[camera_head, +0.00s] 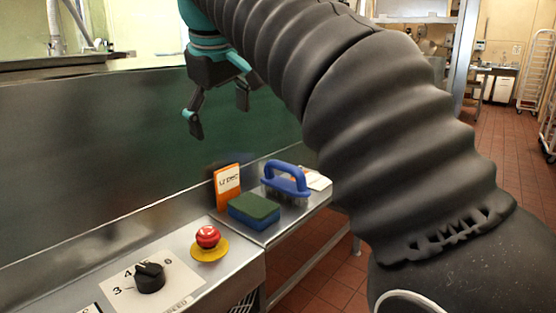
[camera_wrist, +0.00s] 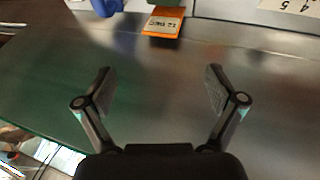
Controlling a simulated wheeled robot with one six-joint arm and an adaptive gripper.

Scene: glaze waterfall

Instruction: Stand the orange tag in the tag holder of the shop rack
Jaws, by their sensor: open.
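The orange tag (camera_head: 227,197) with a white, lettered label stands upright on the metal ledge, close to the dark back panel and behind the sponge. In the wrist view the tag (camera_wrist: 163,32) is near the top edge, beyond my fingertips. My gripper (camera_head: 219,115) is open and empty, in the air above the tag and apart from it. In the wrist view the two fingers of my gripper (camera_wrist: 158,80) are spread wide with nothing between them. I cannot make out the tag holder or the shop rack in either view.
A green and blue sponge (camera_head: 254,211) stands in front of the tag. A blue-handled brush (camera_head: 287,181) is to its right, with a white card (camera_head: 317,181) behind. A red button (camera_head: 208,237) and a black dial (camera_head: 150,278) are nearer. My arm covers much of the right.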

